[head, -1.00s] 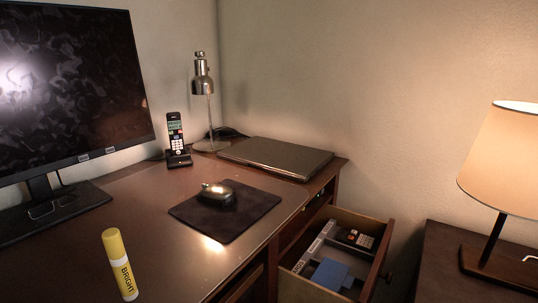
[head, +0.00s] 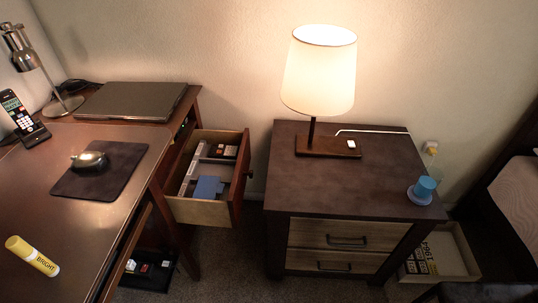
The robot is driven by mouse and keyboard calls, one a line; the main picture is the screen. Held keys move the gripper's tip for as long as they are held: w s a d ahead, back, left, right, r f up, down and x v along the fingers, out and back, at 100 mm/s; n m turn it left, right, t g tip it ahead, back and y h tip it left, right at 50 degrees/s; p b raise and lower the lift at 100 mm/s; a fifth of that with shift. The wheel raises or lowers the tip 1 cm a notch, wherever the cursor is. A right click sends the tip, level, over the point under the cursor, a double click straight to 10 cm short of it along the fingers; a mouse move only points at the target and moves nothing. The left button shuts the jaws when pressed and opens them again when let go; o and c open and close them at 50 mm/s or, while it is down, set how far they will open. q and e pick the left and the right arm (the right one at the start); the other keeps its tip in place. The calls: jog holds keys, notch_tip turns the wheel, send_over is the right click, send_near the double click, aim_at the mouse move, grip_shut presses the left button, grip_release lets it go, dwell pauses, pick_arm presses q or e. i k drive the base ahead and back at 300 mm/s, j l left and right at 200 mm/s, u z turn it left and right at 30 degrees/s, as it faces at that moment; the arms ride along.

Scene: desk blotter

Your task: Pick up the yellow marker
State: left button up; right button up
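The yellow marker (head: 33,256), with a yellow cap, a white band and the word BRIGHT on it, is at the lower left of the head view. Neither of my grippers shows in the head view.
A mouse (head: 90,160) sits on a dark mouse pad (head: 118,180); a laptop (head: 135,101), phone (head: 24,121) and desk lamp (head: 62,106) stand behind. An open drawer (head: 208,211) juts out right of the desk. A nightstand (head: 385,180) holds a lamp (head: 320,75) and a blue cup (head: 424,188).

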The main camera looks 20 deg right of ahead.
aim_at(36, 259)
jog(key=l+z, duration=0.25)
jog(key=k+u, duration=0.1)
jog(key=u, duration=0.4)
jog(key=j+u, duration=0.1)
jog(key=u, duration=0.4)
jog(key=k+j+u, duration=0.1)
jog(key=u, duration=0.4)
